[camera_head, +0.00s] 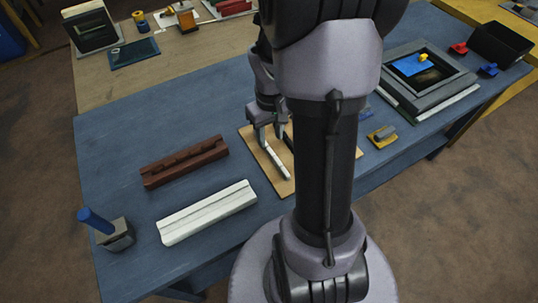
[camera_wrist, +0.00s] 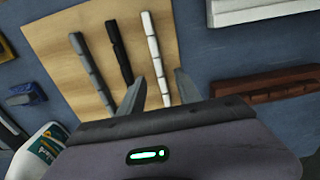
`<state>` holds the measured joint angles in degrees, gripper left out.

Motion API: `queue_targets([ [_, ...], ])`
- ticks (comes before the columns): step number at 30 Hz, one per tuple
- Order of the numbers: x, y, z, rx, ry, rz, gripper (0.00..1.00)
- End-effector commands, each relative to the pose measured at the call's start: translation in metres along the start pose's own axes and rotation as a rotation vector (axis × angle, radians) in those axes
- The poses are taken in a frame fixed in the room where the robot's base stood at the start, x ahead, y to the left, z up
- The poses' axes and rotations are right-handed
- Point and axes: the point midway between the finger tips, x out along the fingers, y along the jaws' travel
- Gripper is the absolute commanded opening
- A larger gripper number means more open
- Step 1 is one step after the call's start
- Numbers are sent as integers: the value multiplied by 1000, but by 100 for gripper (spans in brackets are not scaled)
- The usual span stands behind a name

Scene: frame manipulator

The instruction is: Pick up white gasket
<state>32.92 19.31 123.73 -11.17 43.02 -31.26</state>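The white gasket (camera_wrist: 154,50) is a thin segmented strip lying on a light wooden board (camera_wrist: 60,32). In the wrist view a black strip (camera_wrist: 119,50) and a grey strip (camera_wrist: 90,72) lie to its left on the same board. My gripper (camera_wrist: 160,88) is open, its fingertips apart on either side of the white gasket's near end, with nothing clearly held. In the head view my gripper (camera_head: 273,138) is over the board (camera_head: 256,149), and the white gasket (camera_head: 276,162) shows below the fingers. My arm hides the board's right part there. Contact with the gasket cannot be told.
A brown grooved bar (camera_head: 185,163) and a white grooved bar (camera_head: 206,213) lie left of the board. A blue-handled tool (camera_head: 103,228) stands at the front left corner. A yellow block (camera_head: 382,136) and a grey frame (camera_head: 428,86) are to the right.

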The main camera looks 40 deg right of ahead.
Motion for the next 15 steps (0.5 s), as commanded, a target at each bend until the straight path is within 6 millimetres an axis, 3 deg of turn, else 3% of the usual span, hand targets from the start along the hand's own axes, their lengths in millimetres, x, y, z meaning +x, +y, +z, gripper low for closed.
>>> queue_targets([
  [1,11,0,0,0,-2,0,40],
  [7,29,1,0,1,0,0,40],
  [12,64,4,1,1,-1,-1,40],
  [15,70,4,1,1,0,0,40],
])
